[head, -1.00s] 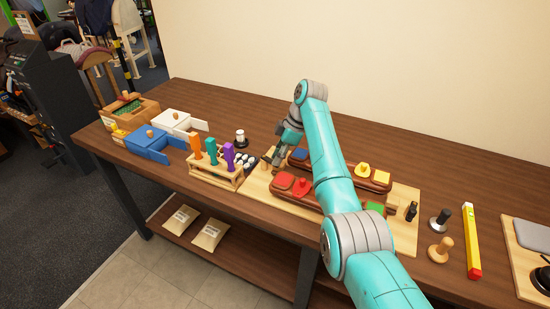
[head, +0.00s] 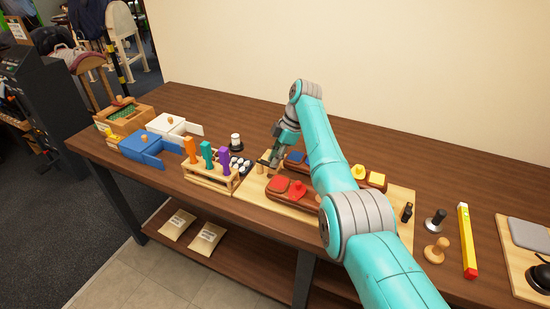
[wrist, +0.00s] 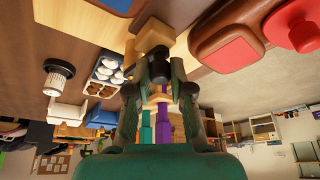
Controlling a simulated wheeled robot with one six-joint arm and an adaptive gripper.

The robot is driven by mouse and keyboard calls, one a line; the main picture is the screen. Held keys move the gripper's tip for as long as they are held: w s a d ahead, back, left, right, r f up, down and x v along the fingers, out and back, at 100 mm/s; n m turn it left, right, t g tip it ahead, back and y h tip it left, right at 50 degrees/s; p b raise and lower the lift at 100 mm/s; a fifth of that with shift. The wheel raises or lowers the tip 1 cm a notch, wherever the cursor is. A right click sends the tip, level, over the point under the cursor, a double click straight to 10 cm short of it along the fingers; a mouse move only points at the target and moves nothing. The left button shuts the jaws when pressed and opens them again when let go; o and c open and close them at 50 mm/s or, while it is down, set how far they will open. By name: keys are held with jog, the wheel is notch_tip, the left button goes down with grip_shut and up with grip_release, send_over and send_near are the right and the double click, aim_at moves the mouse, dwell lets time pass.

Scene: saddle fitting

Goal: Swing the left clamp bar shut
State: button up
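My gripper (head: 272,158) is low over the left end of the pale wooden board (head: 252,195), beside a light wooden post (head: 260,168). In the wrist view the gripper's dark fingers (wrist: 160,68) point at a pale wooden block (wrist: 152,36), with a dark piece between their tips. I cannot tell whether they touch it or grip it. The left clamp bar is not clearly distinguishable; it may be the dark piece by the fingertips. On the board are a brown base with red pads (head: 290,189) and a blue-padded one (head: 296,157), partly behind my arm.
Left of the board stands a wooden rack (head: 205,178) with orange, teal and purple handles, and near it a black-and-white knob (head: 236,141). Blue (head: 142,145) and white (head: 170,124) boxes are farther left. The back strip is clear.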

jog(key=o, duration=0.4)
jog(key=v, duration=1.2)
